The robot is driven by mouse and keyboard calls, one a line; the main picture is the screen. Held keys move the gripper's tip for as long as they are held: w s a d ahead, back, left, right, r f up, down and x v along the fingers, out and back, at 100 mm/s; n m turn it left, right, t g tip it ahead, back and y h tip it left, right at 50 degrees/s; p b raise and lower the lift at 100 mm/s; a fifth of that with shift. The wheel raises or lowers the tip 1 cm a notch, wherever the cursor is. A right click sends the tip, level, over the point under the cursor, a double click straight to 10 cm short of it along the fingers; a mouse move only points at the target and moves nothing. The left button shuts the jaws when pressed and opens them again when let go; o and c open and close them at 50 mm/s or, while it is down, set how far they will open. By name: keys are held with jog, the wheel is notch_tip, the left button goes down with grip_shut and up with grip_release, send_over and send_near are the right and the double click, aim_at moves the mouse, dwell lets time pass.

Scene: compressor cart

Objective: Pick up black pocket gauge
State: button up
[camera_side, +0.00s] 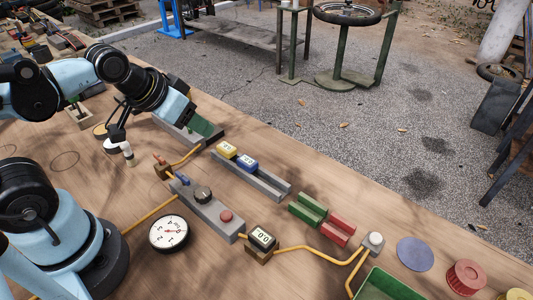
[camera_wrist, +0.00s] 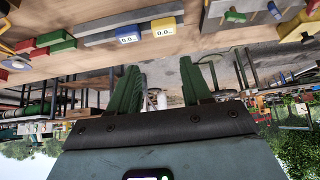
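A dark gauge with a pale digital display (camera_side: 262,239) sits on a brownish block on the table in the side view, beside the end of the grey control bar; it looks like the black pocket gauge. Yellow hose meets its block. I cannot make it out in the wrist view. My gripper (camera_side: 207,130) is far from it, up and left, near the table's far edge. Its green fingers also show in the wrist view (camera_wrist: 160,90), spread apart with nothing between them.
A yellow gauge (camera_side: 227,149) and a blue gauge (camera_side: 247,162) sit in a grey rail (camera_side: 270,184). Green (camera_side: 307,209) and red (camera_side: 338,230) holders lie to the right. A round dial (camera_side: 168,232) and a grey control bar (camera_side: 205,205) lie left of the dark gauge.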

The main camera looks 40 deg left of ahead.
jog(key=o, duration=0.5)
jog(key=m+g, duration=0.7)
jog(key=m, duration=2.9)
send_over(262, 236)
jog(key=shift+f, duration=5.35)
